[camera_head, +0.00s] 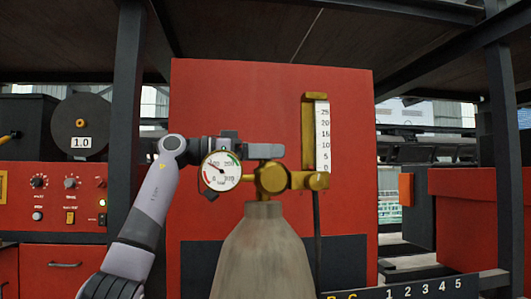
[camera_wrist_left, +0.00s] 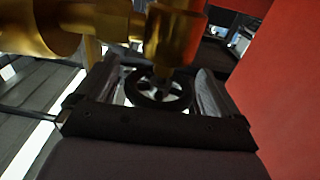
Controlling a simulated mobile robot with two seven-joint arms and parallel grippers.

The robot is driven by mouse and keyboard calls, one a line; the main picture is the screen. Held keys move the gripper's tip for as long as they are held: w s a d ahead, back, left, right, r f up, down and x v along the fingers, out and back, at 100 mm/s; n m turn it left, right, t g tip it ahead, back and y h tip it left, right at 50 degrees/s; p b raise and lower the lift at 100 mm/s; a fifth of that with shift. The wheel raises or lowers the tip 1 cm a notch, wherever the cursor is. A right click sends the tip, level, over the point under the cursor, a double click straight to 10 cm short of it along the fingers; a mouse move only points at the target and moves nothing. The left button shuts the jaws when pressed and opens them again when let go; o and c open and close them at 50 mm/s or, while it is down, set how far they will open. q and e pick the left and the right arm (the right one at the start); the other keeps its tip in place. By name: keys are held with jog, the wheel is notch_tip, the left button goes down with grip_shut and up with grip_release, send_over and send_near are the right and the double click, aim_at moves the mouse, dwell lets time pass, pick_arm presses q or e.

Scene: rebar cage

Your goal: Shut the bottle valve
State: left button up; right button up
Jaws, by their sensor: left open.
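The gas bottle (camera_head: 262,255) stands upright in the head view, with a brass valve body (camera_head: 272,179) on top. The brass also shows in the left wrist view (camera_wrist_left: 175,38). A round pressure gauge (camera_head: 221,171) sits left of the valve. A black spoked handwheel (camera_wrist_left: 160,102) shows in the left wrist view, beside the brass stem. My left gripper (camera_head: 264,150) is at the top of the valve, open, with a finger on either side of the handwheel. I cannot tell whether the fingers touch it. In the head view the gripper largely hides the wheel. My right gripper is not in view.
A brass flow meter (camera_head: 320,135) with a white scale rises right of the valve, and a dark hose hangs below it. A red panel (camera_head: 240,95) stands close behind. Dark posts (camera_head: 127,110) frame both sides. A red control box (camera_head: 60,200) is at left.

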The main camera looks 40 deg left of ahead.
pick_arm(q)
jog(key=c, duration=1)
jog(key=shift+c, duration=0.2)
jog(key=shift+g+h, duration=0.3)
jog(key=shift+h, duration=0.1)
jog(key=shift+m+g+h, duration=1.1)
jog(key=shift+m, duration=0.2)
jog(key=shift+m+g+h, duration=0.3)
jog(key=shift+g, duration=0.1)
jog(key=o, duration=1)
jog(key=shift+s, duration=0.1)
jog(key=shift+o, duration=0.2)
